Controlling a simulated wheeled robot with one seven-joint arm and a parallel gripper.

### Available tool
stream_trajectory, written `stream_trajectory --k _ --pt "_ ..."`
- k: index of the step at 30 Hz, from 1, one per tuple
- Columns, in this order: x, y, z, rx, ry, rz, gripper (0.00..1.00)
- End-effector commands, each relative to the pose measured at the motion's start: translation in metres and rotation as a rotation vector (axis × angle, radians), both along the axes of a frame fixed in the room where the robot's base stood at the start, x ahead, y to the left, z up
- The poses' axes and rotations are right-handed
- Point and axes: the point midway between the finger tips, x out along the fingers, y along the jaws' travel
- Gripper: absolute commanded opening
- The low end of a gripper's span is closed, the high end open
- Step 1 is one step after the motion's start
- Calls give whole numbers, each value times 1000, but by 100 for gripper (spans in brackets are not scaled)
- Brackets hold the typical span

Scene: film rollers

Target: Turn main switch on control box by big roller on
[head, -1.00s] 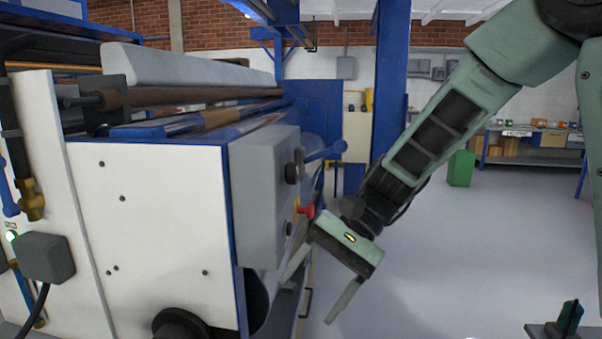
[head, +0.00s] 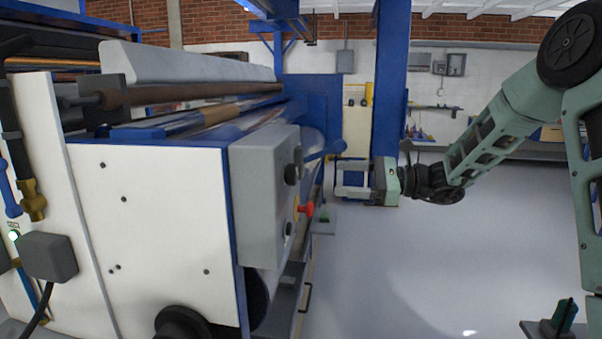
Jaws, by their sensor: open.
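The grey control box (head: 262,200) is mounted on the near end of the white and blue roller machine. Its front faces right and is seen nearly edge-on. A black rotary switch (head: 292,174) sticks out near its top, with a red knob (head: 306,209) on a yellow base below and another dark knob (head: 289,228) lower down. I cannot read labels or tell the switch's position. My gripper (head: 338,177) is open and empty, right of the box, its fingers pointing left towards it. It appears clear of the switch.
A blue handle (head: 326,151) juts out from the machine just above and left of my gripper. A blue post (head: 390,90) rises behind it. The long roller (head: 200,92) runs back along the machine's top. The grey floor (head: 420,270) to the right is open.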

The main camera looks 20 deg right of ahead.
Motion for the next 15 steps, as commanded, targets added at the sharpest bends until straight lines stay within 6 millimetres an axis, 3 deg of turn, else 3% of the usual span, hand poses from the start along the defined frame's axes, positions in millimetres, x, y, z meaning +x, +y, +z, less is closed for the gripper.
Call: stream_trajectory --k 9,15 --pt "33 59 2 0 1 4 68" --pt "47 83 1 0 0 3 68"
